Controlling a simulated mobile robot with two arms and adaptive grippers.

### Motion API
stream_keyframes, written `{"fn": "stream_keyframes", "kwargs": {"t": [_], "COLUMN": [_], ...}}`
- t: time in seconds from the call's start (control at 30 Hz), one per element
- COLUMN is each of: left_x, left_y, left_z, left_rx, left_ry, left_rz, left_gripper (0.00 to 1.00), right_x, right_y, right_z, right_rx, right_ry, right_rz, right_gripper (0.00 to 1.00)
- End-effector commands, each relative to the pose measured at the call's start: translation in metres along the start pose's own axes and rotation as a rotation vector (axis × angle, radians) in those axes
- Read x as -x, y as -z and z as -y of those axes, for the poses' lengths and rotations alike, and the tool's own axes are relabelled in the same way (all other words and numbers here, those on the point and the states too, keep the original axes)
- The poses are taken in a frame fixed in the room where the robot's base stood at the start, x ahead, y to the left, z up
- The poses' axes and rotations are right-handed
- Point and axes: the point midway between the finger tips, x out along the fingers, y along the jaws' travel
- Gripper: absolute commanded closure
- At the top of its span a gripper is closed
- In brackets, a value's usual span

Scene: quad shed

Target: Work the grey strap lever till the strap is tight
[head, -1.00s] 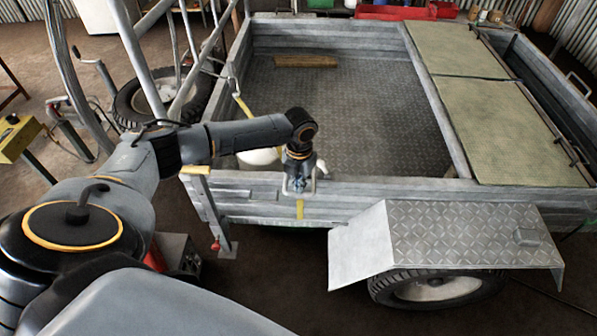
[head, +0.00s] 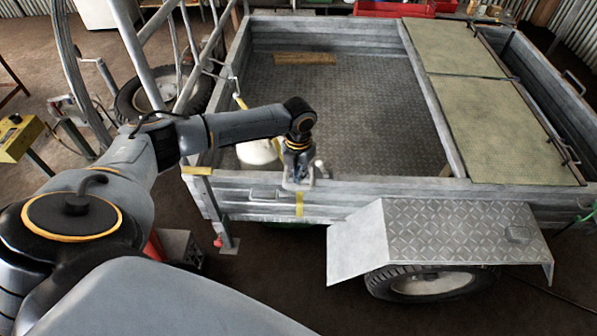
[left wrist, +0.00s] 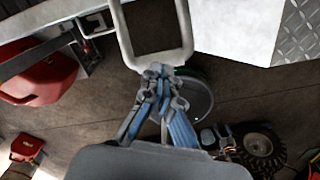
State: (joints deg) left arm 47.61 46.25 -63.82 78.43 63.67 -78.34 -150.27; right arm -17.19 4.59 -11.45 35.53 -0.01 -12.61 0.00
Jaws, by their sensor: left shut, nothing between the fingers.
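A yellow strap (head: 299,205) hangs down the near side of the grey trailer. The grey strap lever (head: 297,186) is partly hidden under my left gripper (head: 298,182), at the top of the near side wall. In the left wrist view the lever (left wrist: 127,45) is a pale U-shaped loop. Its crossbar end is at the fingertips of my left gripper (left wrist: 157,80). The fingers are shut with nothing between them. They overlap the crossbar, but I cannot tell whether they touch it. My right gripper is not in view.
A checker-plate mudguard (head: 460,232) juts out to the right of the strap over a wheel. A white round container (head: 257,152) stands inside the trailer behind my arm. A red can (left wrist: 40,78) shows left in the wrist view. The trailer bed is mostly clear.

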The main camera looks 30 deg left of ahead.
Motion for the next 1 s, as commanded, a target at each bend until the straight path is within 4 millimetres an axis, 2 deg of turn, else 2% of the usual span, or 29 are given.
{"fn": "stream_keyframes", "kwargs": {"t": [1.0], "left_x": [-0.068], "left_y": [0.0], "left_z": [0.0], "left_rx": [0.0], "left_ry": [0.0], "left_rz": [0.001], "left_gripper": [1.0], "right_x": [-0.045], "right_y": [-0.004], "right_z": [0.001], "right_rx": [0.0], "right_ry": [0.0], "right_rz": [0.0], "right_gripper": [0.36]}}
